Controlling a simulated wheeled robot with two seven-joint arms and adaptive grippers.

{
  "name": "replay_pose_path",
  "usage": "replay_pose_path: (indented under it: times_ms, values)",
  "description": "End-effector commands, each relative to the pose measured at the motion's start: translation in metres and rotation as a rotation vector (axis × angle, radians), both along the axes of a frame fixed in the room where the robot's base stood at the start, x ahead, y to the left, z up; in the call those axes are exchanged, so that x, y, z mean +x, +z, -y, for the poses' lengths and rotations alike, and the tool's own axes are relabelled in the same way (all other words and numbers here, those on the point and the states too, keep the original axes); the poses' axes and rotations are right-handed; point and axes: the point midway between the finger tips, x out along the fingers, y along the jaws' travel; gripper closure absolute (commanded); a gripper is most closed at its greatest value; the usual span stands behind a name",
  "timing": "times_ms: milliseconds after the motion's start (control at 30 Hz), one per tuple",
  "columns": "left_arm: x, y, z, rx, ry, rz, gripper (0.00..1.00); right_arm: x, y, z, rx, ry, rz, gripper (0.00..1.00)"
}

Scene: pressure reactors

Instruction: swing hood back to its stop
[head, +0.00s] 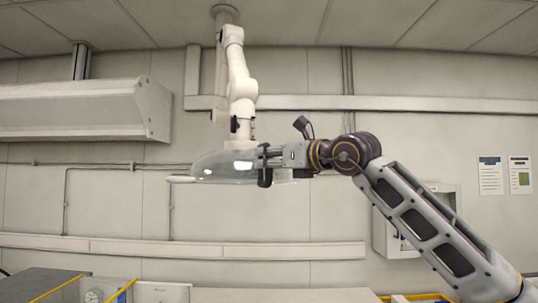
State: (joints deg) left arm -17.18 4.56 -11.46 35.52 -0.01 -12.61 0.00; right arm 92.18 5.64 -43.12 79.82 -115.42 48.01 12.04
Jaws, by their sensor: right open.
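The hood (212,166) is a clear, shallow dome with a pale part at its left rim. It hangs at the centre-left below a white jointed extraction arm (242,90), which comes down from the ceiling. My right gripper (266,165) reaches in from the right at hood height. Its dark fingers are open and overlap the right part of the hood in the picture. I cannot tell whether they touch it or stand in front of it. The hood's right edge is partly hidden behind my gripper. My left gripper is out of view.
A wall-mounted grey canopy (85,112) is at the left. A wall cabinet (398,225) stands behind my right arm, with two posted sheets (505,175) beyond. Equipment with yellow edging (122,291) lies along the bottom left. The air below the hood looks clear.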

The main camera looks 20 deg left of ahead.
Motion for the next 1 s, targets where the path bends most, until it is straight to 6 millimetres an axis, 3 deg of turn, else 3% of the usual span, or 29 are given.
replay_pose_path:
  times_ms: [467,800,1000]
  values:
    - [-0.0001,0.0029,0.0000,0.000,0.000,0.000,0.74,0.0042,-0.0009,-0.0066,0.000,0.000,-0.001,0.59]
    - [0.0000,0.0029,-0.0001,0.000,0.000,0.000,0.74,0.0043,-0.0008,-0.0063,0.000,-0.001,-0.001,1.00]
    - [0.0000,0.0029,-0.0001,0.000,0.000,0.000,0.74,0.0042,-0.0007,-0.0062,0.000,-0.001,-0.001,1.00]
